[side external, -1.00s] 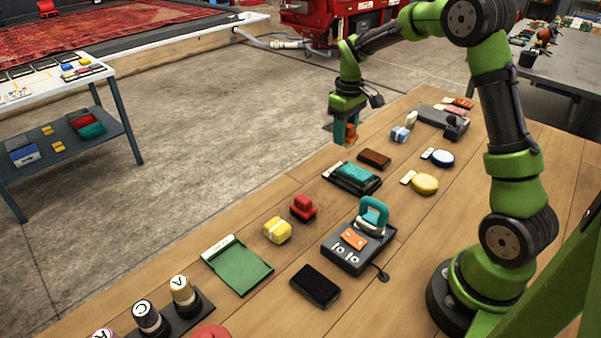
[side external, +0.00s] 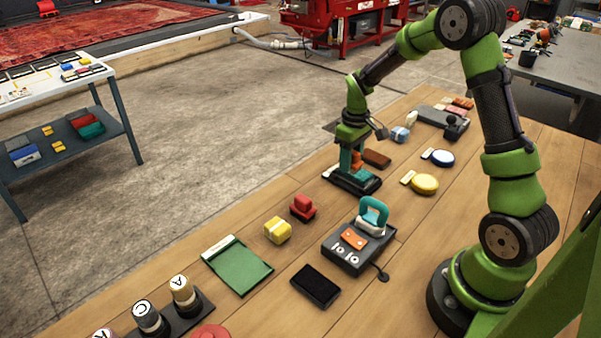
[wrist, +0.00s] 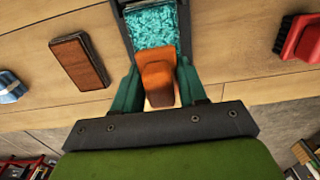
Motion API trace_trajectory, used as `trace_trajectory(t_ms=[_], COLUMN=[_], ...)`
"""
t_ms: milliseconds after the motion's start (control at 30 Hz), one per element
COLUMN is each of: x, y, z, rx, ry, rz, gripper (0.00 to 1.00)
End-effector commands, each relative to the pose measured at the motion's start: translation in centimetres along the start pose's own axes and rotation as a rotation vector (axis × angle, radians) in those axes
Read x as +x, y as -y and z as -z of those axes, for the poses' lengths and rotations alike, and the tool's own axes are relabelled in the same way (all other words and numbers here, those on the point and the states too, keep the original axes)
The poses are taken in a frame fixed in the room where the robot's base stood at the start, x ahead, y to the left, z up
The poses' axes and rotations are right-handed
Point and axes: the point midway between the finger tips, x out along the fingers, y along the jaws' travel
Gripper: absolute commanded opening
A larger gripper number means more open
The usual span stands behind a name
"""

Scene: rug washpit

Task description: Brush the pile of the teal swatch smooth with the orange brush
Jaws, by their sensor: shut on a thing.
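The teal swatch (wrist: 152,27) lies in a dark tray (side external: 362,184) on the wooden bench. In the side external view my arm partly covers it. The orange brush (wrist: 157,80) is between the two fingers of my gripper (wrist: 158,90), which is shut on it. In the side external view my gripper (side external: 352,162) points down over the swatch's tray, with the brush low at the swatch. Whether the bristles touch the pile is hidden.
A brown block (side external: 377,158) lies just behind the tray. A red brush (side external: 303,207) and a yellow block (side external: 277,230) sit to the near left. A dark device with a teal handle (side external: 374,214) stands nearer. Bare bench lies between them.

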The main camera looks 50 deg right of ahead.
Motion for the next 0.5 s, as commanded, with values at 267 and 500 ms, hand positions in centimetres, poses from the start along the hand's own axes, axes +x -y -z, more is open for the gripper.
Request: trace_trajectory(t_ms=[267, 500], x=[0.0, 0.0], y=[0.0, 0.0], z=[-2.7, -4.9], rx=[0.002, 0.003], ry=[0.004, 0.005], rz=[0.002, 0.002], gripper=[0.13, 0.13])
